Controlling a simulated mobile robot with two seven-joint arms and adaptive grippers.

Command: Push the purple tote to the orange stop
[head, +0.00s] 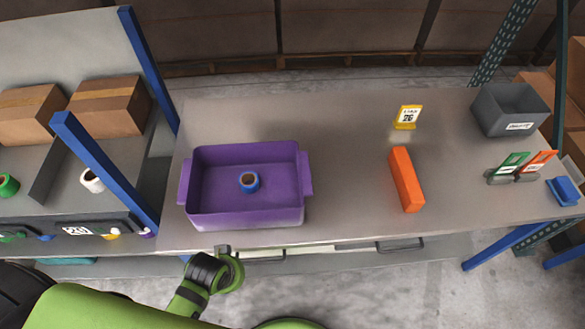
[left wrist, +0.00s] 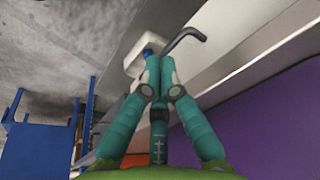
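The purple tote (head: 245,217) sits upright on the left part of the grey bench, with a blue-rimmed tape roll (head: 249,181) inside. The orange stop (head: 406,180), a long block, lies on the bench to the right, apart from the tote across a bare gap. In the left wrist view my left gripper (left wrist: 158,68) has its teal fingers together with nothing visible between them. A purple surface, the tote (left wrist: 275,130), fills the lower right there. In the head view my left arm reaches the bench's front edge near the tote; its fingertips are not clear. My right gripper is not visible.
The bench top (head: 345,150) is clear between tote and stop. A yellow sign (head: 407,117) stands behind the stop. A grey bin (head: 509,108), tags and a blue item (head: 563,191) are at the right. Drawer handles (head: 400,245) stick out in front; a blue post (head: 105,170) stands left.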

